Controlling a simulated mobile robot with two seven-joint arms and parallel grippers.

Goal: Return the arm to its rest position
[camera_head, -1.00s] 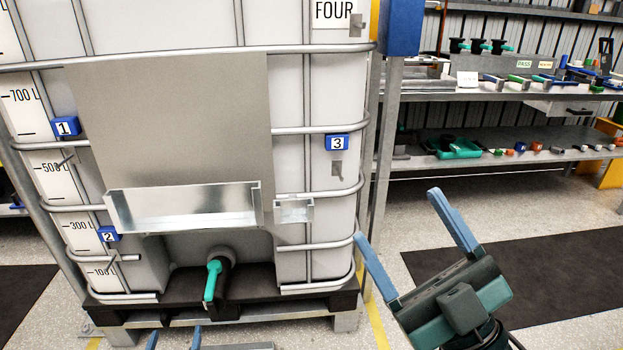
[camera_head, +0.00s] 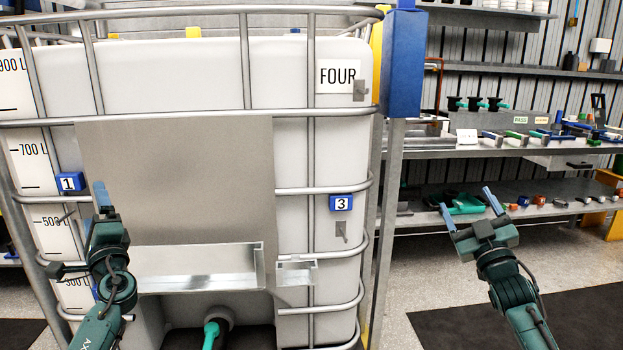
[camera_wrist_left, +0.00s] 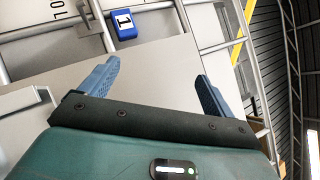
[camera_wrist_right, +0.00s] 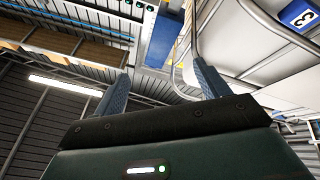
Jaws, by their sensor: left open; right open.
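My left gripper (camera_head: 103,198) is raised in front of the left side of the white caged tank (camera_head: 180,75), near the blue tag marked 1 (camera_head: 70,182). In the left wrist view its fingers (camera_wrist_left: 157,90) are apart with nothing between them; tag 1 (camera_wrist_left: 124,21) shows beyond them. My right gripper (camera_head: 472,205) is raised to the right of the tank, fingers pointing up. In the right wrist view its fingers (camera_wrist_right: 160,90) are apart and empty. Both grippers look clear of the tank.
A metal tray (camera_head: 195,282) and a small bracket (camera_head: 297,272) are on the tank front, above a green-handled valve (camera_head: 211,334). Blue tag 3 (camera_head: 341,203) is on the cage. Shelves (camera_head: 470,152) with tools stand behind on the right. Open floor lies before them.

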